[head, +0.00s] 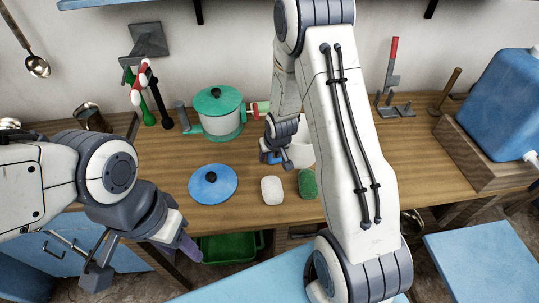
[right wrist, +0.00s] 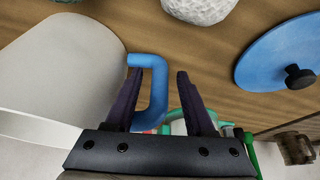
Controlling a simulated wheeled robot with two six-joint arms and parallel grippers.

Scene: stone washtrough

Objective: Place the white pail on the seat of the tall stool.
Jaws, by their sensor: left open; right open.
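A white vessel with a blue side handle, which I take for the white pail (head: 302,154), stands on the wooden counter, partly hidden behind my right arm. My right gripper (head: 272,156) is at its handle. In the right wrist view, the pail (right wrist: 70,60) is at the left, and the open fingers of my right gripper (right wrist: 158,74) stand either side of the handle's outer bar. My left gripper (head: 143,262) is open and empty in front of the counter. A flat blue top (head: 484,264) at the lower right may be a stool seat; I cannot tell its height.
A blue lid (head: 213,184), a white lump (head: 272,190) and a green one (head: 307,183) lie near the pail. A green-lidded pot (head: 221,116) stands behind. A blue canister (head: 502,98) sits in a wooden crate at right. Another blue surface (head: 250,283) lies in front.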

